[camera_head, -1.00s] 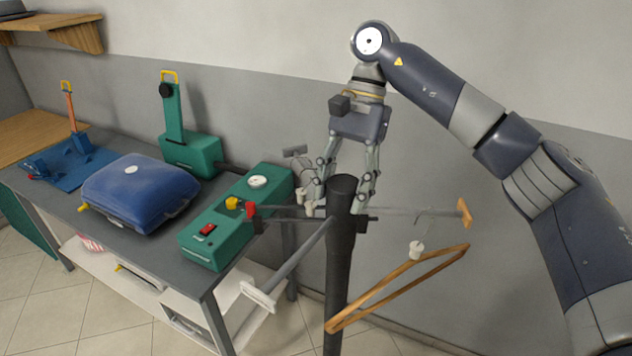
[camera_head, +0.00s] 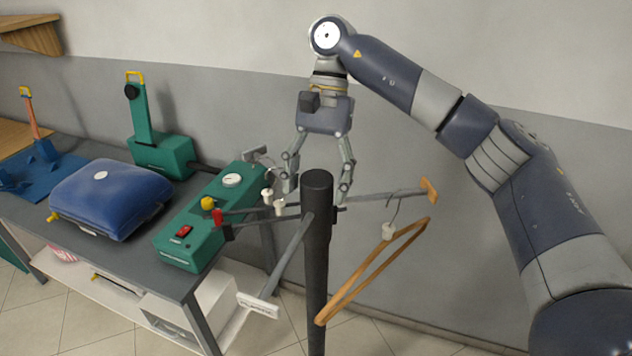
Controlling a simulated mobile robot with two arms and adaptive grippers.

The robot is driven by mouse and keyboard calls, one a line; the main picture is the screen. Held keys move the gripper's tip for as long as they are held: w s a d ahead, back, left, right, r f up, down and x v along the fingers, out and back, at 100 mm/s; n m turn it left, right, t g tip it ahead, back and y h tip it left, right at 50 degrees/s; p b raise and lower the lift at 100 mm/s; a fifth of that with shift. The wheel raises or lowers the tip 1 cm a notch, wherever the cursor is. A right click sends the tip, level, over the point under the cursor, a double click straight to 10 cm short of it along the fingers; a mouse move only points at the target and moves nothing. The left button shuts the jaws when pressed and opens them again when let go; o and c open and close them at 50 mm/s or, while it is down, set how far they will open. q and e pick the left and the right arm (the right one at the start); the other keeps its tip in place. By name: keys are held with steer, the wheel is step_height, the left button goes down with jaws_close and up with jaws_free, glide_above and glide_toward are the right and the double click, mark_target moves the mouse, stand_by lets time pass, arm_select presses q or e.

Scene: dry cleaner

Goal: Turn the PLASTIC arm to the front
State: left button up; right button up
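A dark post (camera_head: 317,250) stands in the middle with several thin arms spreading from its top. One grey arm (camera_head: 292,255) slopes toward the front left and ends in a white label plate (camera_head: 258,305); its small lettering looks like PLASTIC. Another arm points right to an orange end plate (camera_head: 429,189). Others point left and back left, one with a dark end (camera_head: 228,232). My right gripper (camera_head: 318,190) is over the post top with its fingers spread, one on each side of the post in the picture. It holds nothing visible. My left gripper is out of view.
A wooden hanger (camera_head: 375,270) hangs from the right-pointing arm. To the left, a table (camera_head: 130,255) bears a green machine (camera_head: 195,235), a blue case (camera_head: 110,200) and a green stand (camera_head: 160,150). A grey wall is behind. Floor shows in front.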

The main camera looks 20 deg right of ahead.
stand_by(0.3)
steer(key=v, duration=1.2)
stand_by(0.3)
steer(key=shift+f, duration=0.15)
stand_by(0.4)
